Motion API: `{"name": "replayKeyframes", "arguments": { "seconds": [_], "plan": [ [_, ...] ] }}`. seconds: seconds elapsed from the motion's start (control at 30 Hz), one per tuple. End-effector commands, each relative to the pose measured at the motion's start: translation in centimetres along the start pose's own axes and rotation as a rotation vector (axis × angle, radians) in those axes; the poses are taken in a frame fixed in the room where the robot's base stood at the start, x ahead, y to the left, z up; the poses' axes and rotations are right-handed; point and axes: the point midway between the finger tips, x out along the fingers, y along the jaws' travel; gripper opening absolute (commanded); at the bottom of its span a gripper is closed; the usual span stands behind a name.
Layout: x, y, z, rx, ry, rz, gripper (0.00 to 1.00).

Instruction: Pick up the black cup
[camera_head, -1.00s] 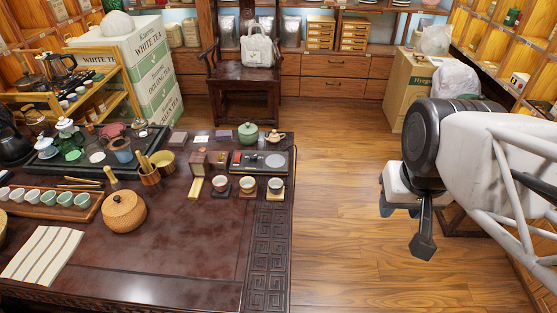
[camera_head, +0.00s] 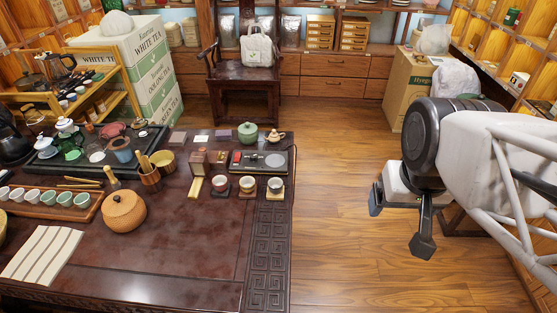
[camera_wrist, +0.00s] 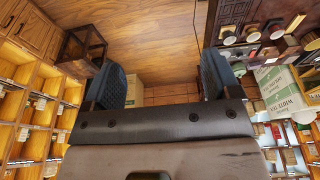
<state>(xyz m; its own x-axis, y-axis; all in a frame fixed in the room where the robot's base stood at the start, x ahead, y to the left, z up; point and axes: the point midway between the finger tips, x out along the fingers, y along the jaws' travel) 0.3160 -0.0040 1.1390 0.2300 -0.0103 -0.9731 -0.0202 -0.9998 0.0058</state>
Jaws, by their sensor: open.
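Three small cups stand in a row on coasters near the right end of the dark table (camera_head: 180,262). The right-hand cup (camera_head: 275,185) has a dark outside and pale inside. The middle cup (camera_head: 247,184) and left cup (camera_head: 220,184) also look partly dark or reddish outside, so I cannot tell surely which is the black cup. My gripper (camera_head: 398,226) is open and empty, over the floor well right of the table and cups. In the wrist view, its two blue-padded fingers (camera_wrist: 163,82) are spread apart with nothing between them.
A dark tray (camera_head: 262,162) lies behind the cups, with a green lidded pot (camera_head: 248,133) and small teapot (camera_head: 275,136) behind it. Wooden floor (camera_head: 340,215) is clear between table and gripper.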

Motion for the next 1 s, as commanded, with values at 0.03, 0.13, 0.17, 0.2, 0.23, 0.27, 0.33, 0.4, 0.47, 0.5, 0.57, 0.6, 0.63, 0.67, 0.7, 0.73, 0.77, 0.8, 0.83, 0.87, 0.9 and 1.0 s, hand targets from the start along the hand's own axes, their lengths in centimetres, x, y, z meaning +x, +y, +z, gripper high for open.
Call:
{"name": "replayKeyframes", "arguments": {
  "seconds": [0.03, 0.13, 0.17, 0.2, 0.23, 0.27, 0.33, 0.4, 0.47, 0.5, 0.57, 0.6, 0.63, 0.67, 0.7, 0.73, 0.77, 0.8, 0.83, 0.87, 0.9, 1.0],
  "plan": [
    [0.0, 0.0, -0.1, -0.002, 0.0, 0.0, 0.83],
    [0.1, -0.1, -0.4, -0.016, -0.003, -0.001, 0.83],
    [0.1, -0.2, -0.5, -0.024, -0.003, -0.001, 0.83],
    [0.2, -0.2, -0.8, -0.038, -0.005, -0.002, 0.83],
    [0.3, -0.3, -1.1, -0.05, -0.006, -0.003, 0.83],
    [0.4, -0.4, -1.4, -0.064, -0.008, -0.003, 0.83],
    [0.8, -0.7, -2.1, -0.106, -0.016, -0.006, 0.83],
    [1.1, -1.1, -3.2, -0.158, -0.021, -0.009, 0.83],
    [1.5, -1.4, -4.2, -0.208, -0.027, -0.012, 0.83],
    [1.8, -1.7, -4.9, -0.246, -0.031, -0.014, 0.83],
    [2.3, -2.2, -6.0, -0.304, -0.037, -0.018, 0.83],
    [2.8, -2.5, -6.7, -0.344, -0.043, -0.021, 0.83],
    [3.0, -2.7, -7.3, -0.373, -0.046, -0.023, 0.83],
    [3.3, -3.0, -7.9, -0.404, -0.048, -0.025, 0.83],
    [3.7, -3.4, -8.6, -0.444, -0.052, -0.028, 0.83],
    [4.0, -3.6, -9.2, -0.474, -0.054, -0.031, 0.83],
    [4.4, -3.9, -9.7, -0.504, -0.057, -0.033, 0.83],
    [4.9, -4.3, -10.4, -0.544, -0.062, -0.036, 0.83],
    [5.2, -4.6, -10.9, -0.573, -0.065, -0.039, 0.83],
    [5.6, -4.9, -11.5, -0.603, -0.068, -0.042, 0.83],
    [6.0, -5.3, -12.2, -0.643, -0.07, -0.045, 0.83],
    [7.5, -6.4, -13.8, -0.742, -0.08, -0.055, 0.83]
  ]
}}
